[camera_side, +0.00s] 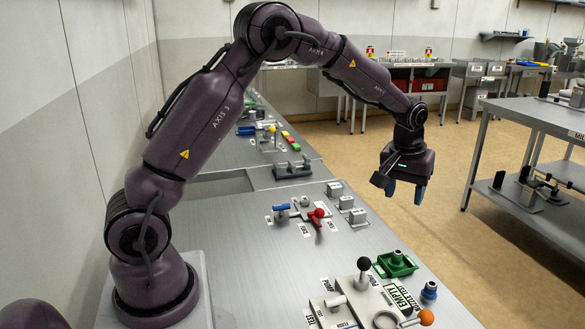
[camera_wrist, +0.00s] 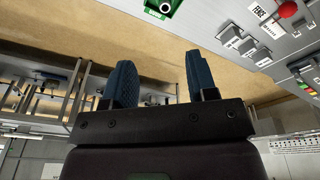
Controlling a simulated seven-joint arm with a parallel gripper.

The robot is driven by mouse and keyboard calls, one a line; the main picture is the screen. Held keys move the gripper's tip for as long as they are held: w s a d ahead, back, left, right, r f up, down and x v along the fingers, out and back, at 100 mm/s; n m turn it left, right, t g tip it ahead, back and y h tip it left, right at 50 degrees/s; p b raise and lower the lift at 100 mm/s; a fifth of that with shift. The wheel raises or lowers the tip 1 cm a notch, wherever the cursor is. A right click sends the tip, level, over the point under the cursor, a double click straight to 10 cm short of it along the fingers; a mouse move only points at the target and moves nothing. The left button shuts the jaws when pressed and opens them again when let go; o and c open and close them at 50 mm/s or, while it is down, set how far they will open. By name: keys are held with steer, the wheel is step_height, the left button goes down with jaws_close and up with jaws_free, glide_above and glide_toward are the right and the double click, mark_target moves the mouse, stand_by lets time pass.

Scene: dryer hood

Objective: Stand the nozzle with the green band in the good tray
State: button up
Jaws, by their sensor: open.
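A small green tray (camera_side: 381,270) sits on the bench near its right edge in the side view. A dark nozzle with what looks like a green band (camera_side: 397,257) stands upright in it. The tray (camera_wrist: 150,12) also shows at the top of the wrist view, with the nozzle's round open end (camera_wrist: 165,7) seen inside. A second nozzle with a blue band (camera_side: 429,291) stands on the bench in front of the tray. My gripper (camera_side: 404,190) is open and empty, raised high and apart from both nozzles. Its two blue fingers (camera_wrist: 158,62) show in the wrist view.
A test station with a black-knobbed lever (camera_side: 364,264), an orange ball (camera_side: 426,317) and an EMPTY label (camera_side: 400,296) lies close to the tray. Red and blue handles (camera_side: 317,214) and grey blocks (camera_side: 346,202) stand farther back. Open floor lies right of the bench.

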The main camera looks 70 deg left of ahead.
steer(key=s+d+r+m+t, duration=0.1)
steer(key=s+d+r+m, duration=0.2)
steer(key=s+r, duration=0.55)
steer(key=s+d+r+m+t, duration=0.2)
steer(key=s+d+r, duration=0.3)
steer(key=s, duration=0.6)
steer(key=s+m+h, duration=0.1)
steer(key=s+m, duration=0.1)
steer(key=s, duration=0.7)
steer(key=shift+d+m+t, duration=0.2)
steer(key=shift+m+t, duration=0.1)
steer(key=shift+t, duration=0.1)
